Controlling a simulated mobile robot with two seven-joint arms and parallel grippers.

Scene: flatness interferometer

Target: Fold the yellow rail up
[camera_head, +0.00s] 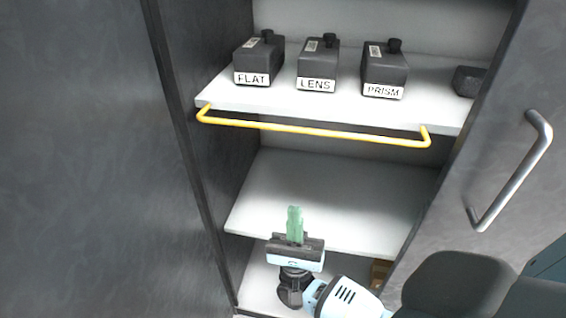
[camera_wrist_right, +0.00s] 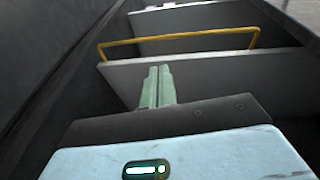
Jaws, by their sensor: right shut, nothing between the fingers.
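The yellow rail (camera_head: 315,131) runs across the front of the upper shelf in the head view. Its bent ends meet the shelf's front edge, and its bar hangs just in front of and below that edge. It also shows in the right wrist view (camera_wrist_right: 180,37), ahead of and beyond the fingers. My right gripper (camera_head: 294,208) has pale green fingers that are shut with nothing between them. It points upward in front of the lower shelves, below the rail and apart from it. Its fingers also show in the right wrist view (camera_wrist_right: 157,70). My left gripper is not in view.
Three dark boxes labelled FLAT (camera_head: 258,62), LENS (camera_head: 318,65) and PRISM (camera_head: 384,70) stand on the upper shelf (camera_head: 220,92), with a small dark container (camera_head: 468,81) at right. The middle shelf (camera_head: 340,190) looks bare. The right door (camera_head: 520,150) stands open with a metal handle (camera_head: 515,175).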

